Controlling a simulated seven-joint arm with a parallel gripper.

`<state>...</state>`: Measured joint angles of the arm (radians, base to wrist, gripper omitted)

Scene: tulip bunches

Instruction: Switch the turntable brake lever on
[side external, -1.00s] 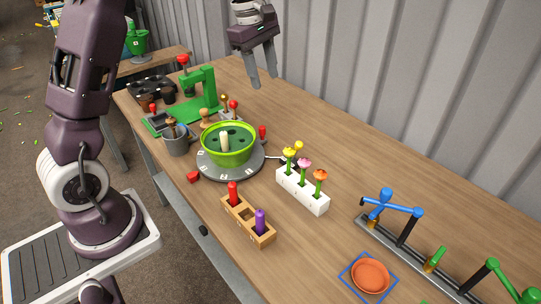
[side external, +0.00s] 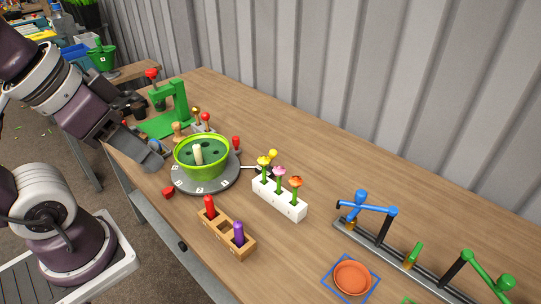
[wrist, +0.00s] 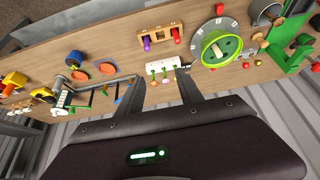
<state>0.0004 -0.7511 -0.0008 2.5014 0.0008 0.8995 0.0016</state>
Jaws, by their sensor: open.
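The grey turntable (side external: 190,187) carries a green bowl (side external: 203,165) and stands towards the left of the table in the side view. A thin rod with a dark end, which looks like the brake lever (side external: 262,170), sticks out on its right, close behind the white flower rack (side external: 279,200). Its setting cannot be told. In the wrist view the turntable's bowl (wrist: 218,48) is at upper right. My gripper (wrist: 165,92) is open and empty there, with the flower rack (wrist: 162,69) showing between its fingers. In the side view my arm reaches in from the left; its fingertips are unclear.
A wooden holder (side external: 222,235) with red and purple pegs stands in front. A green press (side external: 175,105) is at the back left, and a pipe rig (side external: 390,250) at the right. The back strip along the wall is clear.

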